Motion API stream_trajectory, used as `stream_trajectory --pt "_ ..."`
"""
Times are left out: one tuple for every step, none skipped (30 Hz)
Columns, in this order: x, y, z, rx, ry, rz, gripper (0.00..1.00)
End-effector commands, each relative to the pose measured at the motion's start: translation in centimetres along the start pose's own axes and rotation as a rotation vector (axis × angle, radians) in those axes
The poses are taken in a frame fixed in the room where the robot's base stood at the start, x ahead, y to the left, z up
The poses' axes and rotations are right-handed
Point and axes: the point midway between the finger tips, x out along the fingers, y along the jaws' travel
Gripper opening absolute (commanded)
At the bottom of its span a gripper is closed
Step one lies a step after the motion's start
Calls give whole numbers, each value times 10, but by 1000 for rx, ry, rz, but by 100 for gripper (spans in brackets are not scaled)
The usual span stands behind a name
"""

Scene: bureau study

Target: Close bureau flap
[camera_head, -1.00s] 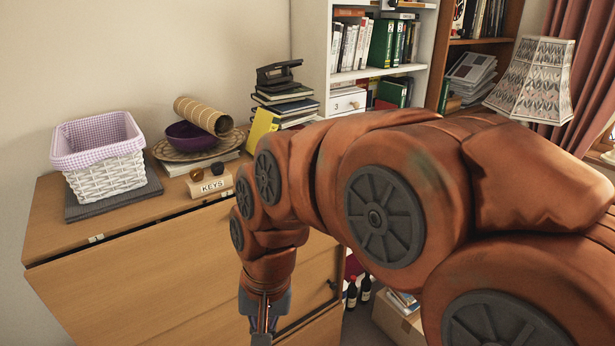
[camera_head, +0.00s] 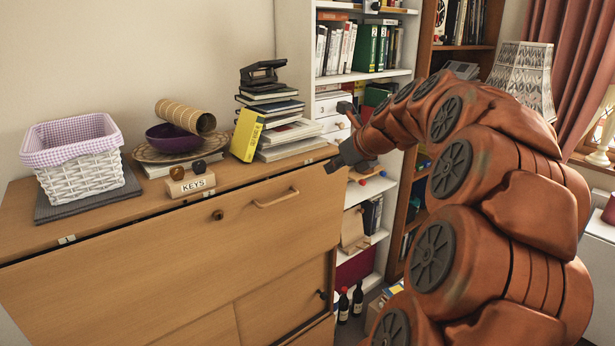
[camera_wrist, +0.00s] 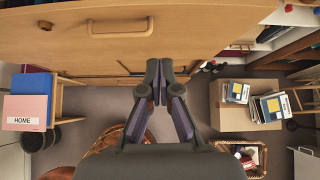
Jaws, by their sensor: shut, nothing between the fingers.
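The bureau flap (camera_head: 150,255) is raised at the front of the wooden bureau, with its handle (camera_head: 277,197) and a dark round knob (camera_head: 217,215) facing out. A narrow dark line runs along its top edge; I cannot tell whether it sits fully flush. My gripper (camera_head: 334,166) is shut and empty at the flap's upper right corner. I cannot tell whether it touches. In the wrist view my gripper (camera_wrist: 157,72) points at the wooden front, with the flap handle (camera_wrist: 120,32) ahead to the left.
On the bureau top are a white basket (camera_head: 80,165), a purple bowl (camera_head: 172,138), a KEYS block (camera_head: 190,185) and stacked books (camera_head: 270,105). A white bookshelf (camera_head: 345,75) stands close on the right. Bottles (camera_head: 350,302) stand low beside the bureau. A cardboard box (camera_wrist: 225,115) is on the floor.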

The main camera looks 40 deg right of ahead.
Motion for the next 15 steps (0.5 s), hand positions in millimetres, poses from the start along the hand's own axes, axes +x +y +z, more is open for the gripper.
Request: stream_trajectory --pt "1 -4 0 18 -4 -5 0" --pt "2 -5 0 24 -5 -6 0" --pt "4 -6 0 29 -5 -6 0" --pt "6 -6 0 29 -5 -6 0" --pt "9 -6 1 29 -5 -5 0" --pt "14 -5 1 28 -5 -6 0" --pt "19 -5 1 28 -5 -6 0" --pt "23 -4 1 27 -3 -4 0" --pt "30 -4 1 26 -2 -2 0" --pt "35 -3 1 26 -2 -1 0" --pt "40 -3 1 25 -2 -2 0" --pt "48 -4 2 24 -3 -3 0" --pt "53 -4 2 24 -3 -3 0" --pt "58 -4 2 25 -2 -2 0" --pt "66 -4 1 25 -2 -1 0"
